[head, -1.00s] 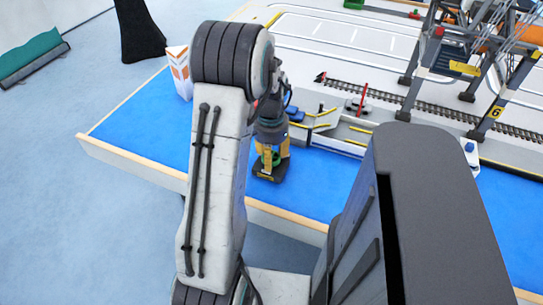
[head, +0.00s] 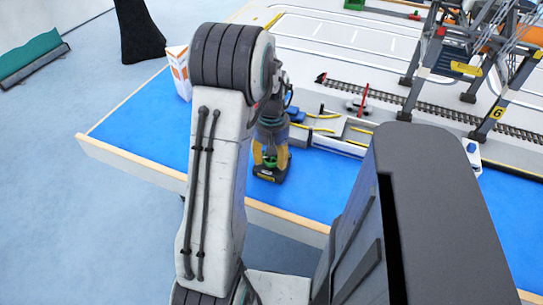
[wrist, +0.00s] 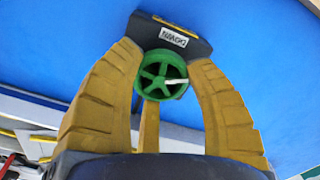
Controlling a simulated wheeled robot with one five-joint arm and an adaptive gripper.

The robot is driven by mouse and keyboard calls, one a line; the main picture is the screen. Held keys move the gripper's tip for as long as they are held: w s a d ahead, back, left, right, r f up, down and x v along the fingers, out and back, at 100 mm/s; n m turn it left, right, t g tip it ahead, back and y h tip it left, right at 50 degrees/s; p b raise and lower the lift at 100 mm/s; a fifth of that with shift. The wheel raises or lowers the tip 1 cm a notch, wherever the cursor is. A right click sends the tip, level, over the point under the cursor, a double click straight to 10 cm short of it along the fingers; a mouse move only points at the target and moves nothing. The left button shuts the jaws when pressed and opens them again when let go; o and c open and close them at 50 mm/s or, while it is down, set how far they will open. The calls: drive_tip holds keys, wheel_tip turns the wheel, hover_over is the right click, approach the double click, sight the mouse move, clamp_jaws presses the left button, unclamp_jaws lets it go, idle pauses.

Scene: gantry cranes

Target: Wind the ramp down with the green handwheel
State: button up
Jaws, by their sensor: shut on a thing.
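The green handwheel (wrist: 150,82) sits on a dark base (wrist: 196,46) with a white label, in the wrist view. One spoke carries a white mark pointing right. In the head view my gripper (head: 270,157) reaches down over the wheel, and only a little green shows between the fingers. What looks like the ramp, a grey piece with yellow edges (head: 326,124), lies right of the gripper beside the rail track. Its exact tilt is hard to tell.
A rail track (head: 420,106) and a gantry crane with striped legs (head: 487,125) stand to the right. A white and orange box (head: 179,72) is at the table's left.

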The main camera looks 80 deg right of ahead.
drive_tip(key=n, duration=0.6)
drive_tip(key=shift+s+a+f, duration=0.1)
drive_tip(key=shift+a+f, duration=0.05)
drive_tip(key=shift+a, duration=0.15)
drive_tip(key=n, duration=0.6)
drive_tip(key=shift+s+d, duration=0.1)
drive_tip(key=shift+n, duration=0.4)
drive_tip(key=o, duration=1.2)
drive_tip(key=shift+s+d, duration=0.1)
drive_tip(key=shift+c, duration=0.2)
drive_tip(key=shift+d+r, duration=0.1)
drive_tip(key=shift+r, duration=0.15)
drive_tip(key=shift+r, duration=0.3)
wheel_tip(320, 180, up, 11)
drive_tip(key=shift+r, duration=0.1)
